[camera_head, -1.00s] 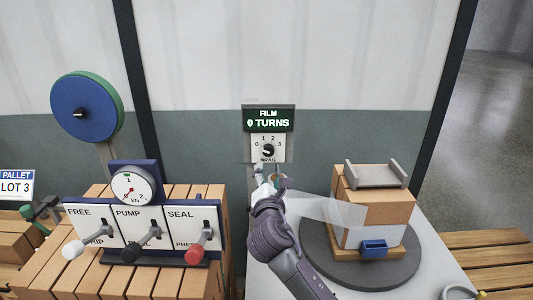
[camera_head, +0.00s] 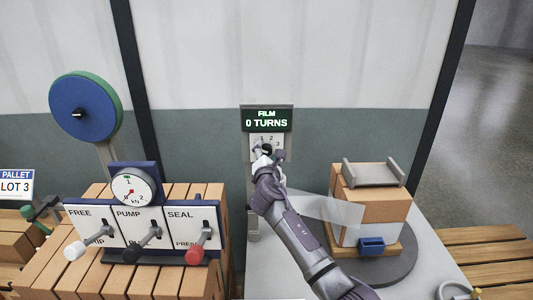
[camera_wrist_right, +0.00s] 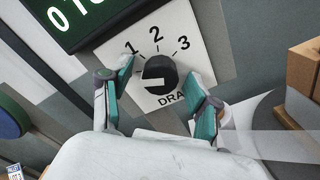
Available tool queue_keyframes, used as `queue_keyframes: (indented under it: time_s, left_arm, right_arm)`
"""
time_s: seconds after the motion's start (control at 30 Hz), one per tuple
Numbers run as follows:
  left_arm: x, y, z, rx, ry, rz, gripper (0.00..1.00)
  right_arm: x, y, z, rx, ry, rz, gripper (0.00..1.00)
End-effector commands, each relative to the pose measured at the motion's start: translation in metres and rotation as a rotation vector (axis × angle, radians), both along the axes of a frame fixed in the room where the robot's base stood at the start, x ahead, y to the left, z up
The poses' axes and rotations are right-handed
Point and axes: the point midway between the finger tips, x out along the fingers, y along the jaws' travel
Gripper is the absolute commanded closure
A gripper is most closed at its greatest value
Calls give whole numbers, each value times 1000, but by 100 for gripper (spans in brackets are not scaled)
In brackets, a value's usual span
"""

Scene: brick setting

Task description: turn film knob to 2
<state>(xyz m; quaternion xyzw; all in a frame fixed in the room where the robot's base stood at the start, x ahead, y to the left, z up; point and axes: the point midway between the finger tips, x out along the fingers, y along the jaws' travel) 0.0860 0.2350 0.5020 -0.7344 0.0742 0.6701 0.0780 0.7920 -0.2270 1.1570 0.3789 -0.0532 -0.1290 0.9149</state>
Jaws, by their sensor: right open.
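The film knob (camera_wrist_right: 160,72) is black and round with a white pointer mark, on a white dial plate (camera_wrist_right: 186,22) with 1, 2 and 3 printed around it. Its mark points left in the right wrist view, away from the 2. The green display (camera_head: 266,119) above reads "FILM 0 TURNS". My right gripper (camera_wrist_right: 160,88) is open, its two teal-padded fingers on either side of the knob with gaps showing. In the head view my right gripper (camera_head: 267,154) is in front of the dial and largely hides the knob. My left gripper is not in view.
A lever panel (camera_head: 138,228) with white, black and red knobs stands at the left, below a blue reel (camera_head: 84,108).

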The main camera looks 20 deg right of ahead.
Motion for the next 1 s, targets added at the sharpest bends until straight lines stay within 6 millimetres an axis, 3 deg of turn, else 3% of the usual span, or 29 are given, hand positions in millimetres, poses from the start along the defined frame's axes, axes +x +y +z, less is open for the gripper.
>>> queue_keyframes:
  time_s: [0.1,0.47,0.77,1.0]
  left_arm:
    - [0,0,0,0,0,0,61]
    - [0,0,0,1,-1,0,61]
    - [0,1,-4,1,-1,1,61]
    - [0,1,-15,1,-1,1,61]
  right_arm:
    - [0,0,0,0,0,0,39]
    - [0,0,0,0,0,0,99]
    - [0,0,-1,35,-10,0,99]
    - [0,0,-3,164,-47,0,99]
